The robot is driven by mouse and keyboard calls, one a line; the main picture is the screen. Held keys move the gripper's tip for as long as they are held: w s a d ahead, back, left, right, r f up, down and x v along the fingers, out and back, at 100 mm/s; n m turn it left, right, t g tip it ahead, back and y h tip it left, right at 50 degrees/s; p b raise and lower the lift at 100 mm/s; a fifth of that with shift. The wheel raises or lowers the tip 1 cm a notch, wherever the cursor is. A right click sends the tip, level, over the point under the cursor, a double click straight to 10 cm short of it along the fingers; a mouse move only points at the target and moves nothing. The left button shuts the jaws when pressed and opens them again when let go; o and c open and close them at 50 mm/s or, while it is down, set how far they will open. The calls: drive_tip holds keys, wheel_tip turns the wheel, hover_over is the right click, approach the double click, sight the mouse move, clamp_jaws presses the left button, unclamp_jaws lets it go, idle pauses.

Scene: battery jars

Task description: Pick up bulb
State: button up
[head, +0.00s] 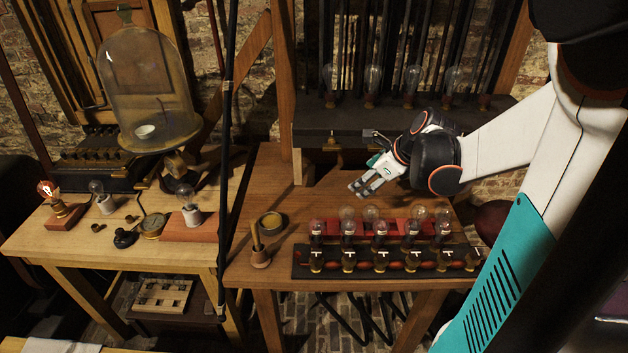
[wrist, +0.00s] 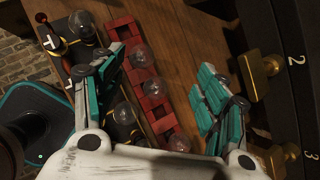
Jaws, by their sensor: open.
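Several clear glass bulbs stand in two groups on the right wooden table. One group, including a bulb (head: 317,229), is along a black board (head: 300,263). The other, including a bulb (head: 419,213), is in a red rack (head: 395,224) just behind. My gripper (head: 364,186) is above the table, behind the rack. In the wrist view my gripper (wrist: 160,68) is open, its teal fingers spread wide and empty. Bulbs in the red rack (wrist: 123,29), including one bulb (wrist: 141,55), appear between the fingers in that view. Which bulb is meant I cannot tell.
A dark shelf (head: 315,133) with more bulbs is behind. The left table (head: 90,245) holds a glass bell jar (head: 150,80). Bare wood lies left of my gripper.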

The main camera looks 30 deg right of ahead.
drive_tip(key=s+d+f+m, duration=0.2)
drive_tip(key=s+d+m, duration=0.3)
drive_tip(key=b, duration=0.3)
approach(372, 206)
drive_tip(key=shift+g, duration=0.3)
drive_tip(key=x, duration=0.3)
drive_tip(key=w+x, duration=0.1)
drive_tip(key=x, duration=0.1)
drive_tip(key=shift+r, duration=0.35)
drive_tip(key=b+x, duration=0.1)
drive_tip(key=x, duration=0.1)
drive_tip(key=b+x, duration=0.1)
drive_tip(key=x, duration=0.1)
drive_tip(key=shift+s+d+f+b, duration=0.15)
drive_tip(key=shift+f+b, duration=0.25)
drive_tip(key=shift+w+f, duration=0.25)
drive_tip(key=c, duration=0.9)
